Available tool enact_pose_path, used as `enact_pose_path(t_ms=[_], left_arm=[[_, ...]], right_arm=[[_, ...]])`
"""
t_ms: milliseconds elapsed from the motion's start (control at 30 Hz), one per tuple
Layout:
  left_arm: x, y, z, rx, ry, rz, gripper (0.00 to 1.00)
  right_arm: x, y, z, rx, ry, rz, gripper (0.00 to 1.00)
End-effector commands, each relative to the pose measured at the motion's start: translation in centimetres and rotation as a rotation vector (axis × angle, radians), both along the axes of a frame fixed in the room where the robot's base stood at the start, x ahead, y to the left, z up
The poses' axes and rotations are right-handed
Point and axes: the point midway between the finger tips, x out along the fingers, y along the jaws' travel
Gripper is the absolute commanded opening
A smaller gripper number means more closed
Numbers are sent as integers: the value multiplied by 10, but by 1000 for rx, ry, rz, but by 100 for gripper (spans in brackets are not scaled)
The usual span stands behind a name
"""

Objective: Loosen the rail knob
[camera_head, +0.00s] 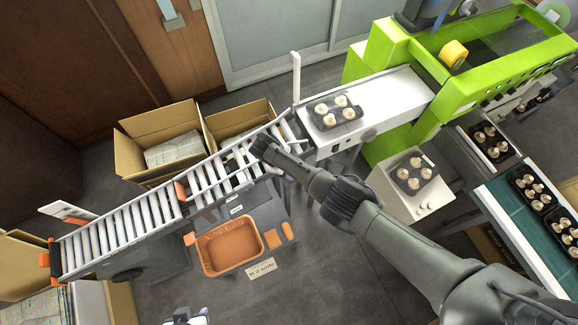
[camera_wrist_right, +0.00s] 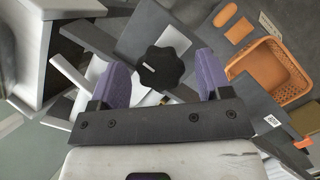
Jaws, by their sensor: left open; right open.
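The rail knob (camera_wrist_right: 161,68) is black and lobed, with a small white mark, and shows in the right wrist view. My right gripper (camera_wrist_right: 164,75) is open, with one purple finger on each side of the knob. Gaps show between the knob and both fingers; I cannot tell how deep the knob sits between them. In the head view my right arm reaches to the conveyor rail (camera_head: 213,173), and its hand hides the knob. Only a small part of my left gripper (camera_head: 184,318) shows at the bottom edge, far from the rail.
A roller conveyor (camera_head: 126,227) runs beside the rail. Open cardboard boxes (camera_head: 128,152) stand behind it. An orange basket (camera_head: 229,248) lies in front. A mushroom tray (camera_head: 335,112) sits on the white belt leading to the green machine (camera_head: 390,60).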

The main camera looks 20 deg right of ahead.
Motion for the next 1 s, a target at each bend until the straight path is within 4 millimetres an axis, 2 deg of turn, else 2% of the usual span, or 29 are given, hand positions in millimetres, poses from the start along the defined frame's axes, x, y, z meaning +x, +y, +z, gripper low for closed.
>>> enact_pose_path(t_ms=[233, 367, 800, 1000], left_arm=[[0, -1, 1, -2, 0, 1, 43], [0, -1, 5, -2, 0, 1, 43], [0, -1, 19, -2, 0, 2, 43], [0, 0, 19, -1, 0, 1, 43]], right_arm=[[0, 0, 1, -1, 1, 0, 71], [2, 5, 12, 1, -2, 1, 71], [14, 41, 85, 2, -3, 1, 71], [17, 53, 109, 0, -1, 1, 71]])
